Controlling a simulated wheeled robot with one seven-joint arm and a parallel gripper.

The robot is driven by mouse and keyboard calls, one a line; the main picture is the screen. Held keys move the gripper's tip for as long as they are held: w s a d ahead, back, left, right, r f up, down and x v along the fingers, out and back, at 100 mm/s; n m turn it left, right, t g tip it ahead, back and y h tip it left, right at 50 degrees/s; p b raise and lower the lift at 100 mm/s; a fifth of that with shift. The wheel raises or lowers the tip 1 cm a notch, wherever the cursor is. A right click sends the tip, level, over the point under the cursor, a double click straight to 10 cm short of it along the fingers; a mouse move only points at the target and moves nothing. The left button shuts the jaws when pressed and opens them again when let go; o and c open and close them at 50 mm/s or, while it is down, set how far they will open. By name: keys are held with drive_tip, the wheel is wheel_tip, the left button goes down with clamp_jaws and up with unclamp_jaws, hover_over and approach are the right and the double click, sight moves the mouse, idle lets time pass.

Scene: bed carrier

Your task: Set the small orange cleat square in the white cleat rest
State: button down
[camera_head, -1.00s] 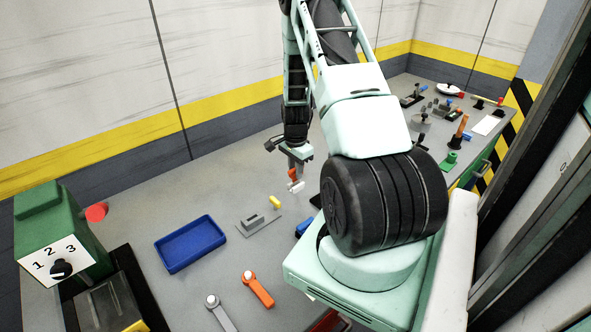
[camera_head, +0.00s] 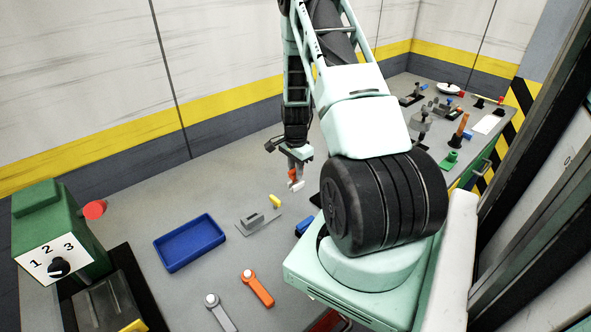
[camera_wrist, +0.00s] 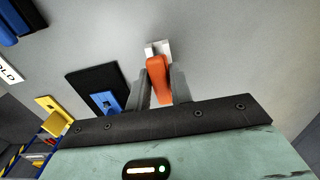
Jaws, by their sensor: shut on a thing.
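The small orange cleat (camera_wrist: 157,70) is between the two fingers of my gripper (camera_wrist: 160,84) in the wrist view, and the gripper is shut on it. The white cleat rest (camera_wrist: 158,47) shows just beyond and partly behind the cleat's far end. In the head view the cleat (camera_head: 292,175) is a small orange spot under my gripper (camera_head: 294,168), directly above the white rest (camera_head: 297,186) on the grey bench. The cleat overlaps the rest in the wrist view. I cannot tell whether they touch or whether the cleat is square; the rest's near side is hidden.
A grey plate with a raised block (camera_head: 254,220), a yellow piece (camera_head: 275,201) and a blue tray (camera_head: 190,242) lie left of the gripper. A black plate with a blue piece (camera_wrist: 108,100) is close by. The back wall stands behind the bench.

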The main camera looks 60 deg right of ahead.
drive_tip(key=shift+f+b, duration=0.8)
drive_tip(key=shift+f, duration=0.35)
drive_tip(key=c, duration=1.2)
unclamp_jaws()
drive_tip(key=shift+o, duration=0.2)
wheel_tip(320, 180, up, 17)
drive_tip(key=b, duration=0.3)
drive_tip(key=shift+r, duration=0.2)
